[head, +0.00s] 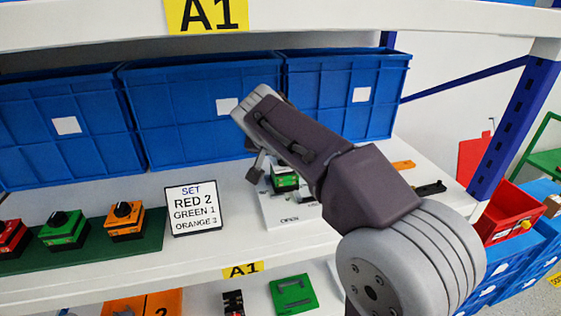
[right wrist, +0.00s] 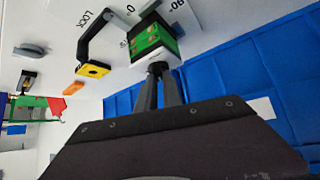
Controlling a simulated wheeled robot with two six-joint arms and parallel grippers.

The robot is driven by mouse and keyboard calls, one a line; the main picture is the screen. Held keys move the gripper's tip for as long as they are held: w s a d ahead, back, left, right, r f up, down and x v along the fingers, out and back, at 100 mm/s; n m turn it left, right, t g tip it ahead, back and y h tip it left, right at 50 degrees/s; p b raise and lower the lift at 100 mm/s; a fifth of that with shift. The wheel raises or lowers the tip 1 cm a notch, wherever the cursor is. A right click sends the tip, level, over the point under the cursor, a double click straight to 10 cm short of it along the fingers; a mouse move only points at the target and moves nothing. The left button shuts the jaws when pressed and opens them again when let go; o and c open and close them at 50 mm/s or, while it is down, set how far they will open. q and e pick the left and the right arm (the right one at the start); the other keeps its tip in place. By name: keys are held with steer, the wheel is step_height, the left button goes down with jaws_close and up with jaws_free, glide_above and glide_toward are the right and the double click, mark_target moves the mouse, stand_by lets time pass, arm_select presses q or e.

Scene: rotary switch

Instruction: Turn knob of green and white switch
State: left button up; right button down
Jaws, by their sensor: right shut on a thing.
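The green and white switch (head: 285,181) sits on a white plate (head: 280,215) on the shelf, partly hidden behind my right arm in the head view. In the right wrist view the switch (right wrist: 152,43) shows a green side and a white face, with a dark knob (right wrist: 157,67) on that face. My right gripper (right wrist: 159,76) is shut on the knob, its fingers close together there. In the head view the right gripper (head: 256,168) is beside the switch, and my wrist hides much of the contact. My left gripper is not in view.
Red, green (head: 64,231) and orange (head: 124,220) switches stand on a dark green board at left. A sign (head: 193,208) reads "SET RED 2, GREEN 1, ORANGE 3". Blue bins (head: 190,110) line the back. A black arm with a yellow block (right wrist: 92,69) is close beside the switch.

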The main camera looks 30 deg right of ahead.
steer(key=n+y, duration=0.1)
steer(key=n+t+y, duration=0.1)
steer(key=n, duration=0.1)
steer(key=shift+s+d+r+p, duration=0.15)
steer(key=shift+s+d+p, duration=0.05)
steer(key=shift+d+p, duration=0.2)
steer(key=shift+n+t+y+p, duration=0.45)
steer(key=shift+n+y, duration=0.35)
steer(key=shift+n, duration=0.3)
steer(key=c, duration=1.5)
jaws_free()
steer(key=shift+s, duration=0.1)
